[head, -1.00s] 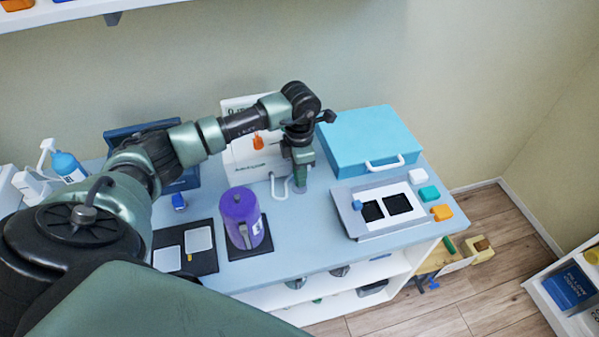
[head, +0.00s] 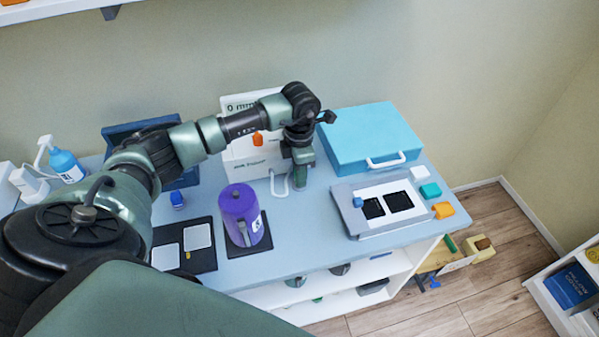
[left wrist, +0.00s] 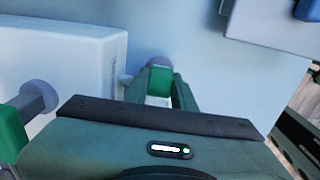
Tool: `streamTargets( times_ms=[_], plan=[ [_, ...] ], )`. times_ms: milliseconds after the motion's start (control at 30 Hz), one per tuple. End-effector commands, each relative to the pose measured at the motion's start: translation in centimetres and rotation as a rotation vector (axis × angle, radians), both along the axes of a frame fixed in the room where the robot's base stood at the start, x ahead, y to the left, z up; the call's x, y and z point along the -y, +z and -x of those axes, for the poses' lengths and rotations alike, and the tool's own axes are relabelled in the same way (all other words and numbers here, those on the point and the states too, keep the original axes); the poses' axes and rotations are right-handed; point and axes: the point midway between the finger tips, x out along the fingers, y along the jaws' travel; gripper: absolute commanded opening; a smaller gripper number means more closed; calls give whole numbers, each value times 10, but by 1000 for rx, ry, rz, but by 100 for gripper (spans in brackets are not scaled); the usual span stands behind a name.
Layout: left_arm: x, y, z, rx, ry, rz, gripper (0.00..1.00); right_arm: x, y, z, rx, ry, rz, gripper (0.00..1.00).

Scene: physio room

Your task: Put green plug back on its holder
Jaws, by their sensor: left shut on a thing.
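My left gripper (head: 299,182) points down over the table, in front of the white board (head: 240,152). In the left wrist view my left gripper (left wrist: 158,92) is shut on the green plug (left wrist: 158,77), whose green side and grey end show between the fingers. The plug is mostly hidden by the gripper in the head view. A second green part with a grey cap (left wrist: 38,96) shows at the left of the wrist view, near a white body (left wrist: 75,62). I cannot tell whether the held plug touches the board. My right gripper is not in view.
An orange plug (head: 258,139) is on the white board. A white loop (head: 279,186) is beside the gripper. A purple jug (head: 240,212) stands in front, a teal case (head: 362,135) to the right.

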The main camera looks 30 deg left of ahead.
Motion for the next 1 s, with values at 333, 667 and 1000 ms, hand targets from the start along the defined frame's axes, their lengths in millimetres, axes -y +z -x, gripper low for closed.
streamTargets(
  times_ms=[333,667,1000],
  plan=[
    [0,-6,0,0,0,0,3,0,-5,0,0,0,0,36],
    [0,-8,0,0,0,0,3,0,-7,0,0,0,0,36],
    [0,-8,0,0,0,0,48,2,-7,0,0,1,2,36]
  ],
)
